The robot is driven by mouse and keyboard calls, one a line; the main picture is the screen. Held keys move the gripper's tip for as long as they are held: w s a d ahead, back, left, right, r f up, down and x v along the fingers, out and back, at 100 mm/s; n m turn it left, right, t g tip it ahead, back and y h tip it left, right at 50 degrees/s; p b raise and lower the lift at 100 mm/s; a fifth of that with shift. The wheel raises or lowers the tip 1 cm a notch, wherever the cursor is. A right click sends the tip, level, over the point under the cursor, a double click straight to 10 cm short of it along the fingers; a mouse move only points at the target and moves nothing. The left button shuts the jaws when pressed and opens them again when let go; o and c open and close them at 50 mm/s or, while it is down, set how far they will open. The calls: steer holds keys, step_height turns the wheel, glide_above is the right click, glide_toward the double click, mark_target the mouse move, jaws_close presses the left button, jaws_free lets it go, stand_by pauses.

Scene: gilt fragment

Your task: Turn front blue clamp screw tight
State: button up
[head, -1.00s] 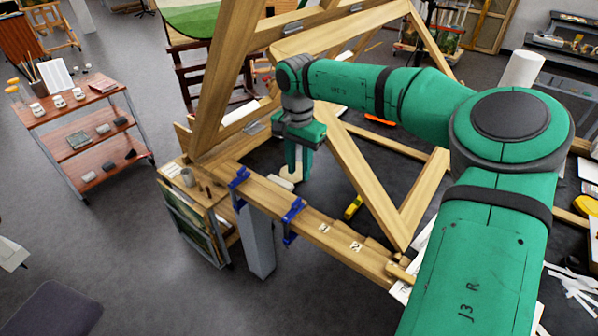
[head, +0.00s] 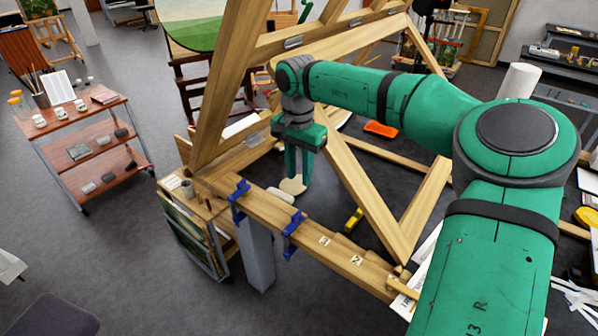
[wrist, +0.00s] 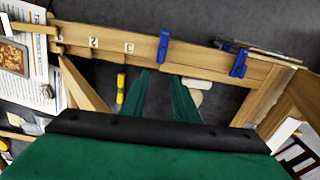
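Two blue clamps grip a long wooden beam (head: 335,258). The front blue clamp (head: 292,226) is nearer the marked blocks and also shows in the wrist view (wrist: 163,46). The other blue clamp (head: 238,192) sits farther back on the beam and also shows in the wrist view (wrist: 238,63). My gripper (head: 298,175) hangs fingers down beyond the beam, apart from both clamps. In the wrist view its two green fingers (wrist: 168,77) stand apart with nothing between them, their tips just short of the front clamp. The screw's details are too small to tell.
Slanting timbers (head: 365,180) rise behind the beam, close to my arm. A yellow tool (head: 353,219) and a pale round object (head: 293,187) lie beyond the beam. A shelf cart (head: 82,140) stands at the left. The floor before the beam is mostly clear.

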step_height(320, 180, up, 11)
stand_by(0.6)
steer(key=shift+s+f, duration=0.1)
